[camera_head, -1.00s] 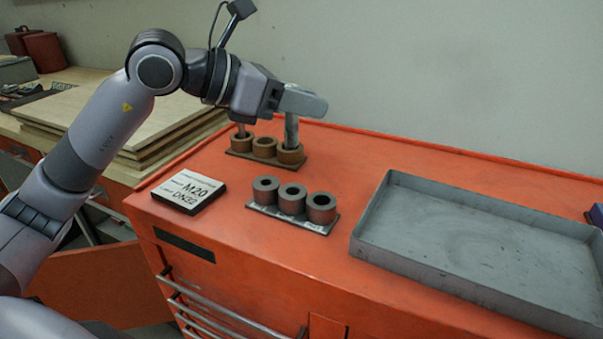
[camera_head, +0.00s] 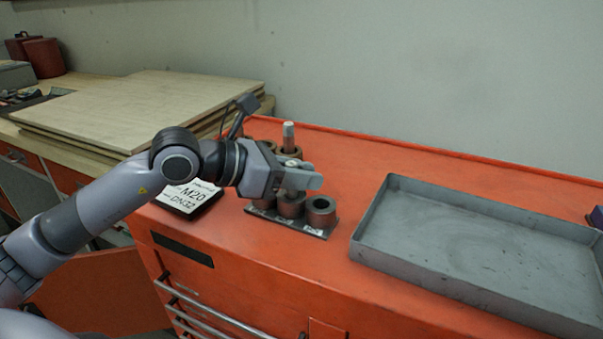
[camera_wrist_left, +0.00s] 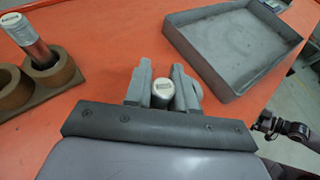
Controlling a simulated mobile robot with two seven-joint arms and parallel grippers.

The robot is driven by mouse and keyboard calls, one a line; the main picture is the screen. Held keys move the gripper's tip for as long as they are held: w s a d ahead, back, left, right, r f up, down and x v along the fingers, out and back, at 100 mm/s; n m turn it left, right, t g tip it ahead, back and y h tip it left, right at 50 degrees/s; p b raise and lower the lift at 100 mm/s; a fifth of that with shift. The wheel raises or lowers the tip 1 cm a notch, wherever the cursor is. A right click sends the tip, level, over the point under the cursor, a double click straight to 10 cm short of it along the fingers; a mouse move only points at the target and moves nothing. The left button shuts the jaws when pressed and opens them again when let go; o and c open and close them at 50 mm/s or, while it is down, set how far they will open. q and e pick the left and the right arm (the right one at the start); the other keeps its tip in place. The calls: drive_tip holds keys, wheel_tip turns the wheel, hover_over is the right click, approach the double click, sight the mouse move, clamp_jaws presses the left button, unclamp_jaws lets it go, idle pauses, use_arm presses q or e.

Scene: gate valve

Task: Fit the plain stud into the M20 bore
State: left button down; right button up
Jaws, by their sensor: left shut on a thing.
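My left gripper (camera_head: 300,180) is shut on a grey plain stud with a pale top (camera_head: 292,164). It holds the stud upright over the middle ring (camera_head: 291,207) of a dark block with three bores. The fingers hide part of the stud, and I cannot tell whether its lower end is in the bore. In the left wrist view the stud's labelled top (camera_wrist_left: 163,88) shows between the jaws. The placard (camera_head: 188,198) reads M20 DN32.
A grey shallow tray (camera_head: 372,237) lies to the right on the orange cabinet top (camera_head: 400,162). In the left wrist view, the brown rack's ring (camera_wrist_left: 14,88) beside the standing stud is empty. Stacked boards (camera_head: 150,100) lie at the back left.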

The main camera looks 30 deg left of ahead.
use_arm(q)
drive_tip(key=shift+f, duration=0.1)
drive_tip(key=c, duration=0.9)
unclamp_jaws()
drive_tip(key=shift+c, duration=0.2)
use_arm(e)
drive_tip(key=shift+f, duration=0.2)
drive_tip(key=shift+r, duration=0.15)
